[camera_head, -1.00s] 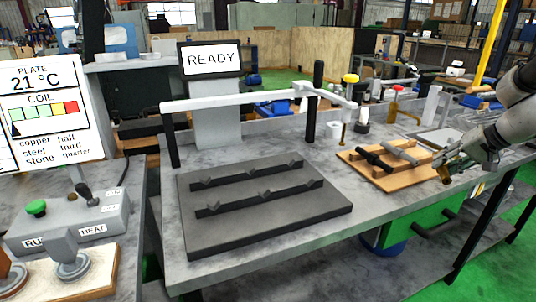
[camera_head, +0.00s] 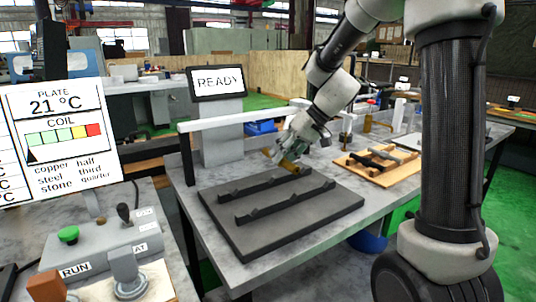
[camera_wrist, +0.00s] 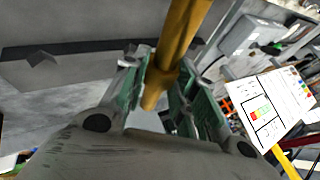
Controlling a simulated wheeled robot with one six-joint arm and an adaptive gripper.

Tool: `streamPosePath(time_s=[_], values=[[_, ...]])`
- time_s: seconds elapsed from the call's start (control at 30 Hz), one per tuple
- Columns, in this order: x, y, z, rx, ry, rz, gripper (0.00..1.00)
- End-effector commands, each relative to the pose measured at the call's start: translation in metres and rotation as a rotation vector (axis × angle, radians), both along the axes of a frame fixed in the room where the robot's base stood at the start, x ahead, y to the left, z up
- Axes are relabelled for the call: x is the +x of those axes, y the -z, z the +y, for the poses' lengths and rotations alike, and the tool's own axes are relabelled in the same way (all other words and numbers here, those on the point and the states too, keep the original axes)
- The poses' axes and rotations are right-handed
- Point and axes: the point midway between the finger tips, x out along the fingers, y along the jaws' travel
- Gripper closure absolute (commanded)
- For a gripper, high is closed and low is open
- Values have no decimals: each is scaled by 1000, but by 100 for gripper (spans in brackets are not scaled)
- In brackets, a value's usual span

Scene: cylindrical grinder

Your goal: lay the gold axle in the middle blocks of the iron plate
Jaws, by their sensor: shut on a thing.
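The dark iron plate (camera_head: 318,212) lies flat on the grey bench. It carries two parallel rails, each with several notched blocks; the front rail (camera_head: 262,212) and the rear rail (camera_head: 240,188) show no axle resting in them. My gripper (camera_head: 286,156) is above the far edge of the plate, shut on the gold axle (camera_head: 291,166). In the wrist view the gold axle (camera_wrist: 182,40) passes between the green-grey fingers, with a thicker collar near the grip. A dark rail shows beside it, apart from the axle. The axle's far end is out of that view.
A white bar (camera_head: 240,117) on dark posts spans behind the plate, close to my gripper. A READY screen (camera_head: 217,82) stands behind it. A wooden board (camera_head: 385,170) with dark and grey axles lies to the right. The control box (camera_head: 95,240) is at the left.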

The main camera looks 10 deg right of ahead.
Motion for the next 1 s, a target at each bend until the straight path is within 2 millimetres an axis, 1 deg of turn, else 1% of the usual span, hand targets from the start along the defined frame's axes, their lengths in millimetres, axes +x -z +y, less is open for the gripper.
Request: streamPosePath(time_s=[0.17,0.6,0.8,1.0], values=[[-1,12,1,1,-2,1,100],[0,63,0,1,-2,2,100],[0,78,0,1,-1,1,100],[0,83,0,1,-1,0,100]])
